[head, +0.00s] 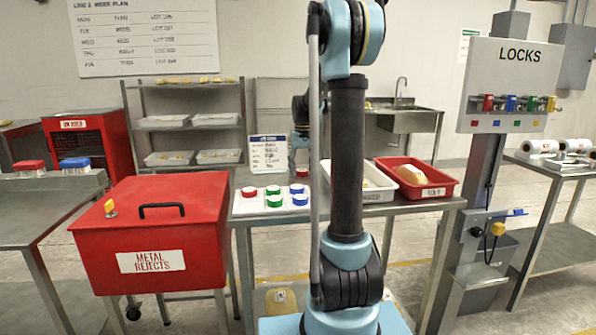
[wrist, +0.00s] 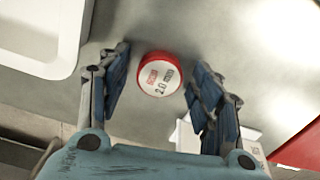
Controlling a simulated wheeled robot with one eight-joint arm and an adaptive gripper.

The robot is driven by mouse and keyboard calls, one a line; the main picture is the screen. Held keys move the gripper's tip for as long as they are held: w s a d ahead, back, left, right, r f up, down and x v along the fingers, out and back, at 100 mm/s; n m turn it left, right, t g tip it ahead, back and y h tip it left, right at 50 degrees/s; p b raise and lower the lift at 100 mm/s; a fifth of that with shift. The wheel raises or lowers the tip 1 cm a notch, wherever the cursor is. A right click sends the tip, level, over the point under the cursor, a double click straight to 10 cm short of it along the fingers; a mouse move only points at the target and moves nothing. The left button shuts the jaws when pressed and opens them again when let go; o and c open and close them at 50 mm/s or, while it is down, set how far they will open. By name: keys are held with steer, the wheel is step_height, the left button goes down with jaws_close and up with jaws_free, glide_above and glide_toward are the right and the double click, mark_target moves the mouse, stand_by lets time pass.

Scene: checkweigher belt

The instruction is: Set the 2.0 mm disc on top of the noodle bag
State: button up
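In the wrist view a red-rimmed disc (wrist: 160,74) with a white face marked 2.0 lies on the steel table. My gripper (wrist: 160,60) is open, with one finger on each side of the disc and a gap to both. In the head view a red disc (head: 302,172) lies on the table just below my gripper (head: 298,157), which my arm partly hides. A yellowish bag (head: 411,174) lies in the red tray, and a pale item (head: 365,183) shows in the white tray. I cannot tell which is the noodle bag.
A white board (head: 261,208) holds several red, green and blue discs. A printed sign (head: 268,153) stands close behind. The white tray (head: 378,194) and red tray (head: 436,191) are to the right. The red metal rejects box (head: 150,235) is at left.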

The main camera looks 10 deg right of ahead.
step_height(320, 180, up, 11)
steer(key=shift+r, duration=0.2)
steer(key=shift+o, duration=0.6)
steer(key=shift+r, duration=0.4)
step_height(320, 180, up, 5)
steer(key=n+y, duration=0.1)
steer(key=n, duration=1.3)
glide_above(302, 170)
steer(key=d, duration=0.2)
steer(key=f, duration=0.5)
steer(key=a+f, duration=0.1)
steer(key=f, duration=1.1)
steer(key=shift+a+f, duration=0.15)
steer(key=shift+a, duration=0.25)
steer(key=c, duration=1.2)
steer(key=shift+c, duration=0.2)
